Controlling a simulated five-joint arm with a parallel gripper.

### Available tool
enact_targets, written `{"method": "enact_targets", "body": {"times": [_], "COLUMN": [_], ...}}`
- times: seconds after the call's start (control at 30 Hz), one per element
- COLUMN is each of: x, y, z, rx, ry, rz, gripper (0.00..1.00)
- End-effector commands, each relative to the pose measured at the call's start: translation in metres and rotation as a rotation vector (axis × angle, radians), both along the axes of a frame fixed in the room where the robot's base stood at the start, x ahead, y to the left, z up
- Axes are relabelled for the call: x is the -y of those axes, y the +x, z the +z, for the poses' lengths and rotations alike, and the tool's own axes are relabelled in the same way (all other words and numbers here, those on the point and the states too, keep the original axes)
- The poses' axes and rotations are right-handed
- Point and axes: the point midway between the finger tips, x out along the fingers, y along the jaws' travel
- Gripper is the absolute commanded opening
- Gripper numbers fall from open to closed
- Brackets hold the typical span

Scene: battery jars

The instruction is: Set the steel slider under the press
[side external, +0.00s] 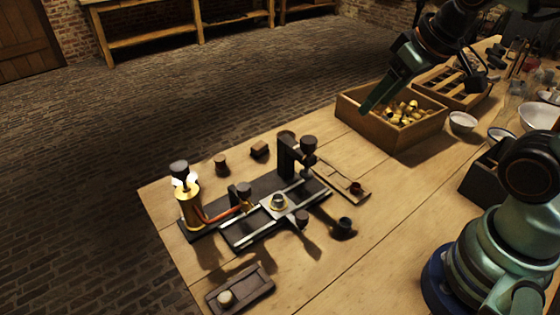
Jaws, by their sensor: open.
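The steel slider (268,209) is a pale metal plate on the twin rails of a dark base near the middle of the side external view. A small round metal piece with a brass-coloured rim (279,201) sits on it. A dark knob (301,218) is at the slider's right side; I cannot tell how it is joined. The black press (288,158), with a round knob on top, stands at the far right end of the rails. The slider is short of it, toward the middle. My gripper (366,108) is open, high at the upper right, well away from the slider and near the wooden box.
A wooden box (372,127) of brass pieces stands right of the press. A brass cylinder (188,205) with a copper pipe stands at the left end of the base. A shallow tray (262,290) lies in front, a dark cup (344,226) to the right. Table between is clear.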

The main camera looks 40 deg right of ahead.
Motion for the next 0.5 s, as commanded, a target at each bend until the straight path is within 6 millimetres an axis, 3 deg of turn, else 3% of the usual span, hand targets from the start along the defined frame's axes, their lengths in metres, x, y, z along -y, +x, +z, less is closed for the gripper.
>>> {"method": "enact_targets", "body": {"times": [0.17, 0.5], "x": [-0.019, -0.105], "y": [0.007, 0.022], "z": [-0.007, -0.048], "rx": [-0.067, -0.319], "ry": [-0.029, -0.164], "rz": [0.12, 0.652], "gripper": [0.64, 0.64]}}
